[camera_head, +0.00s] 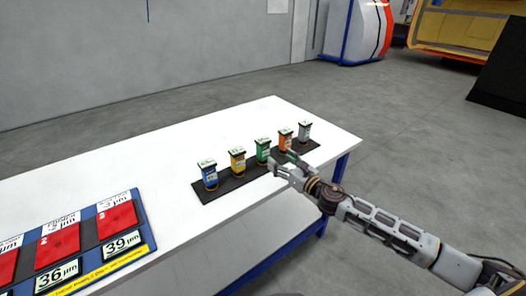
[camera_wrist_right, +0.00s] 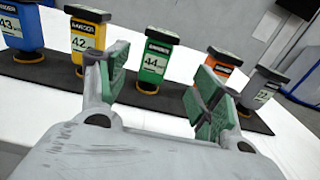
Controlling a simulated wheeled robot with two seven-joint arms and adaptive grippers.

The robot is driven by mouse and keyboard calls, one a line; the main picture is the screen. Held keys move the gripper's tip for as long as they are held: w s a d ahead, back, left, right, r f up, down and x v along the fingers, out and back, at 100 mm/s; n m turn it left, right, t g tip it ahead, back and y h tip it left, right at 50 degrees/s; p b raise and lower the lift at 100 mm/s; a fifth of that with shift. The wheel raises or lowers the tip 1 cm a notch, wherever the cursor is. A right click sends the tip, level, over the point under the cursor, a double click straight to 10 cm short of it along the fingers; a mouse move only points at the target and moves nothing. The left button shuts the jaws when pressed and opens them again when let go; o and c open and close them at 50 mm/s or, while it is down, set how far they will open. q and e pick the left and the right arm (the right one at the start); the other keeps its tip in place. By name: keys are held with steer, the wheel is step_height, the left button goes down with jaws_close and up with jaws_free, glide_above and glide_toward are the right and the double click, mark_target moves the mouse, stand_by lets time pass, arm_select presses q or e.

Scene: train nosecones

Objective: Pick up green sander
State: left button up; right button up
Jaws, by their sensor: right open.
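The green sander (camera_head: 263,150) stands upright in the middle of a row of sanders on a black mat (camera_head: 233,185). In the right wrist view the green sander (camera_wrist_right: 154,62) shows between the fingers of my right gripper (camera_wrist_right: 160,92), a little beyond them. The right gripper (camera_head: 284,164) is open and empty, with green pads on its fingers. It is close in front of the row, near the green and orange sanders in the head view. My left gripper is not in either view.
The blue (camera_head: 208,174), yellow (camera_head: 237,161), orange (camera_head: 285,143) and grey (camera_head: 304,132) sanders stand beside the green one. A board with red sandpaper pads (camera_head: 117,219) lies at the left of the white table (camera_head: 150,150).

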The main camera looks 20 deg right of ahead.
mark_target(266, 150)
steer(key=shift+x, duration=1.6)
steer(key=shift+p+x, duration=0.35)
steer(key=shift+x, duration=0.85)
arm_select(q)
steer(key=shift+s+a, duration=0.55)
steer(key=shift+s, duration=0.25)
arm_select(e)
steer(key=shift+a, duration=0.1)
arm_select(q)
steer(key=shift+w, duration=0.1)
arm_select(e)
steer(key=shift+x, duration=2.6)
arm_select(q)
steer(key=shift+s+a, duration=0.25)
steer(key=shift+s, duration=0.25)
arm_select(e)
steer(key=shift+a+f, duration=0.1)
steer(key=shift+f, duration=0.1)
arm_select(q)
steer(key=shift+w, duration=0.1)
